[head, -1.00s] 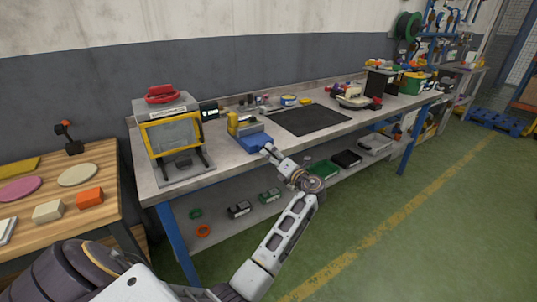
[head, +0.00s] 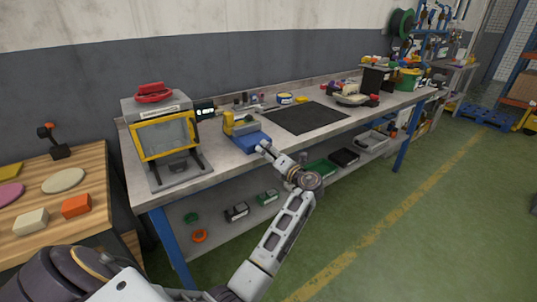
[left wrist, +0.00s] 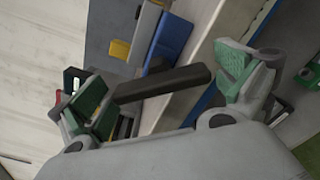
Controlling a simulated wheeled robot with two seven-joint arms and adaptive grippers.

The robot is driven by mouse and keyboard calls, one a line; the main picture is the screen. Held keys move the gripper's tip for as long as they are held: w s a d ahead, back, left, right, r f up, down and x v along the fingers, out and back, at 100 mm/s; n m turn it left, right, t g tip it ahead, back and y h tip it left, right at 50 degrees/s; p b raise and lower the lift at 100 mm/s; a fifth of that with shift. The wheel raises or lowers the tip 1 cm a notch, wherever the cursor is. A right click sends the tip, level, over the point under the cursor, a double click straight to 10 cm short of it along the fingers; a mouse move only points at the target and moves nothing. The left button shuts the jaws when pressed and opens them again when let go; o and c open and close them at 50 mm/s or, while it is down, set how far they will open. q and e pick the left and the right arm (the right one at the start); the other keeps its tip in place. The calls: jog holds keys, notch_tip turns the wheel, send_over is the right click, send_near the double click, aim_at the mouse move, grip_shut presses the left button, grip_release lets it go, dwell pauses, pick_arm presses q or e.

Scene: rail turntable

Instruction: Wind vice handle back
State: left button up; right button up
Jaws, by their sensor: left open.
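The vice (head: 252,141) is blue and grey with a yellow part and stands on the workbench near its front edge. In the left wrist view its blue body (left wrist: 172,38) is at the top, and the dark bar of the vice handle (left wrist: 165,83) points toward me. My left gripper (head: 264,149) is at the vice's front side. In the wrist view the left gripper (left wrist: 168,90) is open, its green-padded fingers wide apart. The handle bar lies in the gap between them, apart from the right-hand pad; contact with the left-hand finger is unclear. My right gripper is out of view.
A yellow-framed machine (head: 168,138) with a red top stands left of the vice. A black mat (head: 306,117) lies to its right. The lower shelf (head: 225,228) holds several small parts. A wooden table (head: 60,200) is at the left.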

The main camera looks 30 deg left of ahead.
pick_arm(q)
jog(key=c, duration=0.9)
jog(key=shift+o, duration=0.2)
